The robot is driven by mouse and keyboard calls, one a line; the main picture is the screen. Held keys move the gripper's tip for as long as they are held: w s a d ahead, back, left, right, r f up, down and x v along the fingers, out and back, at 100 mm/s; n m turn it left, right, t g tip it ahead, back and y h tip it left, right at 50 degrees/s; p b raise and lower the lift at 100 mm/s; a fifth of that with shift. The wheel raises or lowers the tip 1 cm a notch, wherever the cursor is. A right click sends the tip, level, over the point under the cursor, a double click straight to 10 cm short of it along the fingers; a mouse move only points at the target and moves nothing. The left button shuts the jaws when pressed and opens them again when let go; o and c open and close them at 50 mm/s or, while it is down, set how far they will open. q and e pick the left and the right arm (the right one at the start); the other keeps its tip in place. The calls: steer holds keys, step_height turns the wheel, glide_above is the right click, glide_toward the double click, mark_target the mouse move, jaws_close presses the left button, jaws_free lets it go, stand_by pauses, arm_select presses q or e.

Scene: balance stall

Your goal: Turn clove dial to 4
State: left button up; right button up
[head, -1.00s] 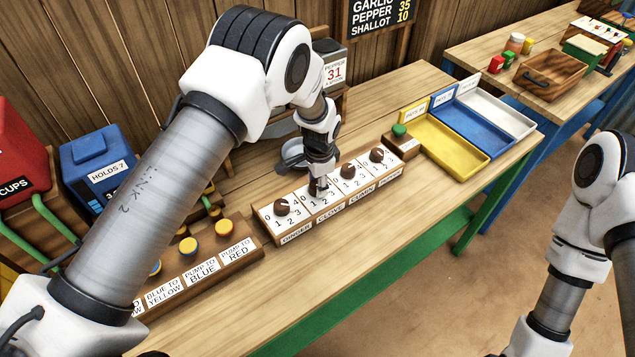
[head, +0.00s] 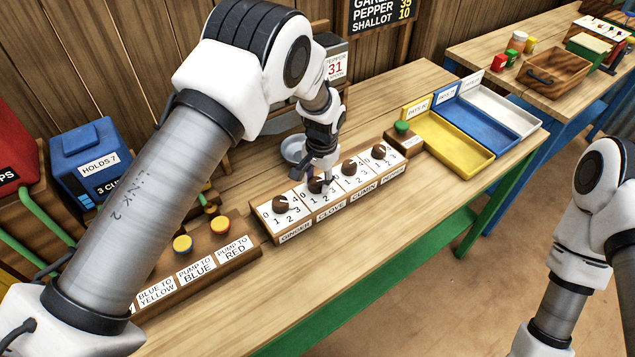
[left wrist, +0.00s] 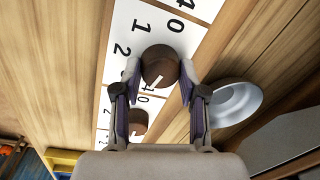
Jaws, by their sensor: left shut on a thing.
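The clove dial (head: 317,186) is a brown round knob on a white numbered plate, second from left in the dial row. My left gripper (head: 322,180) comes down on it from above. In the left wrist view the two fingers (left wrist: 159,72) stand on either side of the clove dial (left wrist: 160,64), shut on it. Its white pointer mark aims toward the bottom of that view, slightly left, on the side where a 4 and a 0 show. The exact number it meets is hard to tell. My right gripper is out of view; only its arm shows.
The ginger dial (head: 282,204) is left of it; the cumin dial (head: 349,168) and pepper dial (head: 379,152) are right. A green button (head: 402,127) and coloured trays (head: 440,150) lie beyond. A grey dish (head: 293,150) stands close behind. Pump buttons (head: 220,225) sit left. The front table strip is clear.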

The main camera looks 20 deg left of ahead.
arm_select(q)
steer(key=shift+s+f+n+b, duration=0.15)
steer(key=shift+n+b, duration=0.1)
steer(key=shift+n, duration=0.5)
steer(key=shift+f+n+b, duration=0.1)
steer(key=shift+n+b, duration=0.15)
steer(key=shift+n, duration=0.5)
steer(key=o, duration=1.1)
steer(key=shift+o, duration=0.2)
steer(key=shift+w+r, duration=0.1)
steer(key=shift+w, duration=0.1)
step_height(320, 180, up, 12)
steer(key=d, duration=0.1)
